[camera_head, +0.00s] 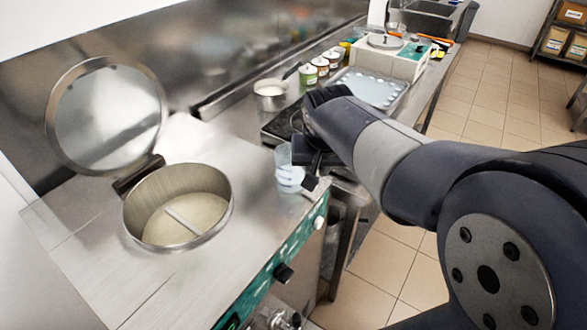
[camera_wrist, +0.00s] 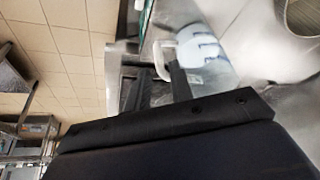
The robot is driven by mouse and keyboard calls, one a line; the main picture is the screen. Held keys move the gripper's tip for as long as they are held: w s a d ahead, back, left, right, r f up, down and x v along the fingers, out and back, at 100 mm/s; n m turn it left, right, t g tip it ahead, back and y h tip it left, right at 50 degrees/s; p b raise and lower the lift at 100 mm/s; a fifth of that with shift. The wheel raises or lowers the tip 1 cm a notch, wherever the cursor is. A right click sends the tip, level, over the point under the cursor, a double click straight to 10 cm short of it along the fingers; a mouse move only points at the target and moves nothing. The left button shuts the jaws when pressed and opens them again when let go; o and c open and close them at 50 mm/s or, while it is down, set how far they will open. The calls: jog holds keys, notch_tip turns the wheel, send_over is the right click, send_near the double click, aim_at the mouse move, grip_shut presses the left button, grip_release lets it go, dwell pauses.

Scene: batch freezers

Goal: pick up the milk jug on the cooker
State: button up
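The milk jug (camera_head: 287,172) is clear with white contents and stands at the right edge of the steel cooker top (camera_head: 255,205). In the wrist view the jug (camera_wrist: 203,45) lies ahead of my gripper, with its pale handle (camera_wrist: 160,58) facing the fingers. My gripper (camera_wrist: 158,72) is open, its two dark fingers apart, with the handle close to the fingertips. I cannot tell if they touch. In the head view my gripper (camera_head: 314,180) is just right of the jug, partly hidden by my wrist.
The cooker's round lid (camera_head: 105,118) is raised over an open pot (camera_head: 178,205) with cream-coloured contents, left of the jug. Behind are a saucepan (camera_head: 270,94), several tins (camera_head: 320,66), a tray (camera_head: 372,88) and a white appliance (camera_head: 390,58). Tiled floor lies open at the right.

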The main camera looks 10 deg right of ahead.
aim_at(297, 172)
jog(key=x, duration=0.5)
jog(key=shift+w+f, duration=0.1)
jog(key=shift+f, duration=0.25)
grip_shut()
